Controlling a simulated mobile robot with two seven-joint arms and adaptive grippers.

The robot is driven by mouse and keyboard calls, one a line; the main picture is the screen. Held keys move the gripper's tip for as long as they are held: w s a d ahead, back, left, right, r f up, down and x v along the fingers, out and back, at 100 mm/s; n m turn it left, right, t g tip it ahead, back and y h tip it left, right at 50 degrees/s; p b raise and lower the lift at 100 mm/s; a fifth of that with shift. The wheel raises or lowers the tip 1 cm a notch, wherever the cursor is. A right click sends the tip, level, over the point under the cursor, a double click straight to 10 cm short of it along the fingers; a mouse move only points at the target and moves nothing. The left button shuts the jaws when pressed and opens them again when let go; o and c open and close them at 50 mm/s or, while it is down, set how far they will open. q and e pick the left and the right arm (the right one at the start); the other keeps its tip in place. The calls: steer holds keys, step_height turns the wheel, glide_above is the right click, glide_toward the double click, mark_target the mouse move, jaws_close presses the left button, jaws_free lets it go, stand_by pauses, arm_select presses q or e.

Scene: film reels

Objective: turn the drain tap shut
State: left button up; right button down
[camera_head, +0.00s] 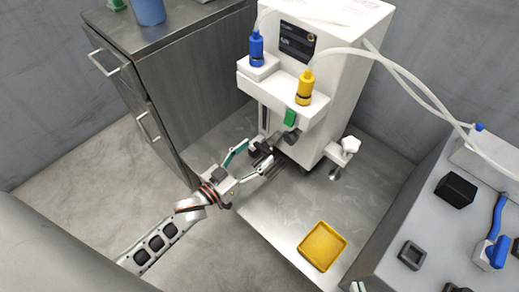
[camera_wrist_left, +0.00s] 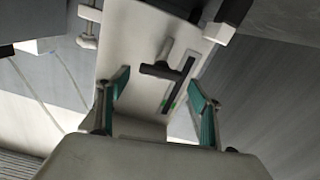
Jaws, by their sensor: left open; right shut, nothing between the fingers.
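The white machine (camera_head: 327,75) stands on a steel surface. A white tap-like fitting (camera_head: 350,145) with a spout sticks out low on its right side; I take it as the drain tap. A similar white fitting (camera_wrist_left: 88,25) shows at the upper left of the left wrist view. My left gripper (camera_head: 262,155) is open at the machine's front, left of that fitting. In the left wrist view its fingers (camera_wrist_left: 160,80) stand on either side of a black T-shaped handle (camera_wrist_left: 167,72), without visible contact. Only the small tips of my right gripper (camera_head: 357,287) show at the bottom edge.
A yellow tray (camera_head: 323,246) lies on the steel surface (camera_head: 283,220). A metal cabinet (camera_head: 165,75) stands left; a grey bench (camera_head: 410,215) stands right.

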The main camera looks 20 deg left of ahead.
arm_select(q)
steer(key=shift+x, duration=0.95)
arm_select(e)
steer(key=shift+w+a+r, duration=0.15)
steer(key=shift+w+r, duration=0.3)
steer(key=shift+r, duration=0.1)
arm_select(q)
steer(key=shift+c, duration=0.3)
